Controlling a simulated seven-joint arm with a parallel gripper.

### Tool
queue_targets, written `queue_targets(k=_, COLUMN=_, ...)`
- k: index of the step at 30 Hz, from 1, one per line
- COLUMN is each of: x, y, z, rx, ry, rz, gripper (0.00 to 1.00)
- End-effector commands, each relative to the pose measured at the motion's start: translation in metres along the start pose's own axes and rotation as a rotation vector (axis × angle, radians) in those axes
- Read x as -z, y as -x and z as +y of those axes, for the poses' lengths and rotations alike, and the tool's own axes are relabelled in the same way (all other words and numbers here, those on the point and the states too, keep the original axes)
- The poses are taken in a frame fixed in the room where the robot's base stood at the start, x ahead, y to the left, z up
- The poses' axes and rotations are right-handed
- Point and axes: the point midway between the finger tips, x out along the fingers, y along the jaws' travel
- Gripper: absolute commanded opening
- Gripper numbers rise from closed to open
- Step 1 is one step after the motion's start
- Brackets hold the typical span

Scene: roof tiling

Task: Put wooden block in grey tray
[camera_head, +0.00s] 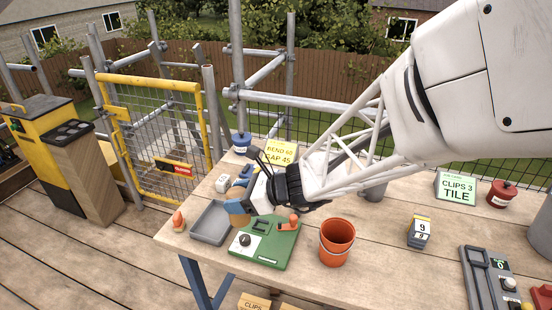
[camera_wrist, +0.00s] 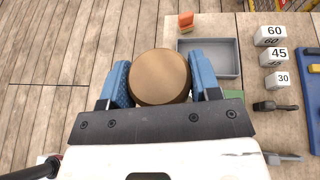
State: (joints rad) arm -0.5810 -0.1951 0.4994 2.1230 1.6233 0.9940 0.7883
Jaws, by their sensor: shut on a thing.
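The wooden block (camera_wrist: 160,76) is a round brown piece. In the wrist view it sits between the two blue fingers of my gripper (camera_wrist: 162,82), which is shut on it. In the head view my gripper (camera_head: 238,207) is above the left part of the table, beside the grey tray, and a small part of the block (camera_head: 239,220) shows under the fingers. The grey tray (camera_head: 196,239) is empty and lies near the table's left end. In the wrist view the tray (camera_wrist: 239,58) is just ahead and right of the block. Whether the block touches anything below is hidden.
A green board (camera_head: 270,258) with a black knob lies right of the tray. An orange bucket (camera_head: 337,243) stands farther right. A small orange item (camera_head: 178,221) is at the table's left corner. White numbered blocks (camera_wrist: 274,56) stand right of the tray in the wrist view.

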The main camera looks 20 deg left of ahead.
Motion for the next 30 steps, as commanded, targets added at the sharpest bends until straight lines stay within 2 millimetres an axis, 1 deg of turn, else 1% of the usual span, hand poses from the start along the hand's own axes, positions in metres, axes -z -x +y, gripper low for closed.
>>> queue_targets(k=3, x=-0.004, y=-0.009, z=0.013, rx=-0.024, ry=0.011, rz=-0.001, gripper=0.3)
queue_targets(k=8, x=-0.007, y=-0.018, z=0.029, rx=-0.052, ry=0.023, rz=-0.001, gripper=0.3)
queue_targets(k=9, x=0.004, y=-0.021, z=0.028, rx=-0.051, ry=0.018, rz=0.001, gripper=0.3)
queue_targets(k=12, x=0.023, y=-0.029, z=0.027, rx=-0.05, ry=0.016, rz=0.001, gripper=0.3)
queue_targets(k=18, x=0.055, y=-0.042, z=0.027, rx=-0.05, ry=0.017, rz=0.001, gripper=0.3)
queue_targets(k=21, x=0.067, y=-0.047, z=0.027, rx=-0.049, ry=0.018, rz=0.0, gripper=0.3)
queue_targets(k=25, x=0.077, y=-0.051, z=0.027, rx=-0.049, ry=0.019, rz=0.0, gripper=0.3)
queue_targets(k=30, x=0.079, y=-0.052, z=0.026, rx=-0.048, ry=0.021, rz=-0.001, gripper=0.3)
